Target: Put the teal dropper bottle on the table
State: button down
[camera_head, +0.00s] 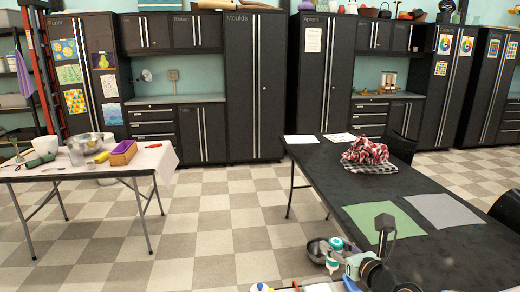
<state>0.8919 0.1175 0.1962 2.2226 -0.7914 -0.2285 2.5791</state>
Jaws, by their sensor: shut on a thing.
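At the bottom, right of centre, a dark mechanical cluster that I take for my gripper (370,268) shows beside the near left edge of the black table (290,160). A small pale teal piece (354,263) shows against its left side; I take it for the teal dropper bottle, mostly covered. The gripper is shut on it, though the fingertips are hard to make out. White parts with teal caps show just left of it, too small to tell apart. The picture does not clearly show whether the bottle touches the table.
A green mat (365,218) and a grey mat (443,210) lie on the black table. Behind them a red-and-white cloth (366,151) sits on a checked piece. Bare tabletop lies between. A white table (155,157) with tools stands left. Dark cabinets line the back.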

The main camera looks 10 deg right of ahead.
jog(key=s+a+f+n+g+y, duration=0.1)
jog(key=s+a+n+y, duration=0.3)
jog(key=a, duration=0.8)
jog(key=shift+s+a+f+g+y, duration=0.15)
jog(key=shift+s+f+g+y, duration=0.15)
jog(key=shift+f+y, duration=0.3)
jog(key=shift+r, duration=0.1)
